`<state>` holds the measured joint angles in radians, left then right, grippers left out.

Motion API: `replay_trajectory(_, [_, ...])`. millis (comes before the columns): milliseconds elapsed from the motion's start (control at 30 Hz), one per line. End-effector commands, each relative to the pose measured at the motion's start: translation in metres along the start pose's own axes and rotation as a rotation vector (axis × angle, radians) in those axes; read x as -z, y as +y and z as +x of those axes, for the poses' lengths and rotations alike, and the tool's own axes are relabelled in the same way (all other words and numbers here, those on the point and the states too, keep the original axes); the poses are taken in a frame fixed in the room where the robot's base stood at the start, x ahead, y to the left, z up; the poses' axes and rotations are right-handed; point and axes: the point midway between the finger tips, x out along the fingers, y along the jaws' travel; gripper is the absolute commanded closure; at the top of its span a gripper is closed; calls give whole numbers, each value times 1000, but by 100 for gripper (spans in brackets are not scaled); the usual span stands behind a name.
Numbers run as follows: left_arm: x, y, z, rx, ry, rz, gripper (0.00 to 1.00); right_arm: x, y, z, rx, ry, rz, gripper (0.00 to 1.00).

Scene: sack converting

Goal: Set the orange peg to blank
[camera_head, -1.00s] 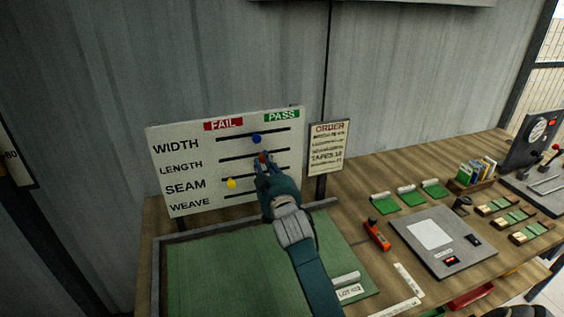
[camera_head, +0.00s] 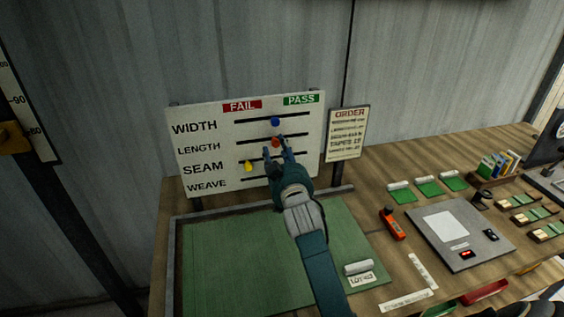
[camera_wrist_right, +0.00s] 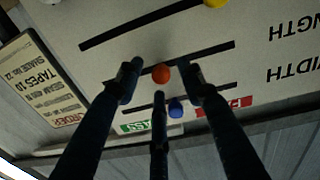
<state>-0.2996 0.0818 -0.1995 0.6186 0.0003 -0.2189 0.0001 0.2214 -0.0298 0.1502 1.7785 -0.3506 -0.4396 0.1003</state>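The orange peg (camera_head: 276,142) sits on the LENGTH slot of the white board (camera_head: 215,112), near the slot's middle, between the FAIL and PASS sides. In the right wrist view, which is upside down, the orange peg (camera_wrist_right: 161,74) shows between my spread fingers. My right gripper (camera_head: 278,150) is open in front of the board, its fingertips around the peg with visible gaps. The wrist view shows this gripper (camera_wrist_right: 160,82) too. A blue peg (camera_head: 275,121) is on the WIDTH slot, and a yellow peg (camera_head: 249,167) is on SEAM. My gripper covers part of the lower slots. My left gripper is out of view.
A green mat (camera_head: 240,255) lies in front of the board. An order sign (camera_head: 347,134) stands just right of it. A grey panel (camera_head: 458,235), an orange tool (camera_head: 392,224) and green pads with rolls (camera_head: 428,186) lie further right. A scale post (camera_head: 25,115) stands at left.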

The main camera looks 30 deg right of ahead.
Motion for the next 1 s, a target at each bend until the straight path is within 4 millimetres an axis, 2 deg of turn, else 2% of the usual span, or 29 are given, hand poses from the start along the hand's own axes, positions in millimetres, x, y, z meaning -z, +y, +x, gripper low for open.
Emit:
replay_trajectory(300, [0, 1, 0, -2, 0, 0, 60, -2, -1, -68, 1, -5, 2, 61])
replay_trajectory(500, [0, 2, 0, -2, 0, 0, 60, -2, -1, -98, 1, -4, 1, 61])
replay_trajectory(700, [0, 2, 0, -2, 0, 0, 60, -1, -1, -108, 1, -2, 0, 61])
replay_trajectory(1000, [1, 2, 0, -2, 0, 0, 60, -1, -1, -108, 1, -2, 0, 61])
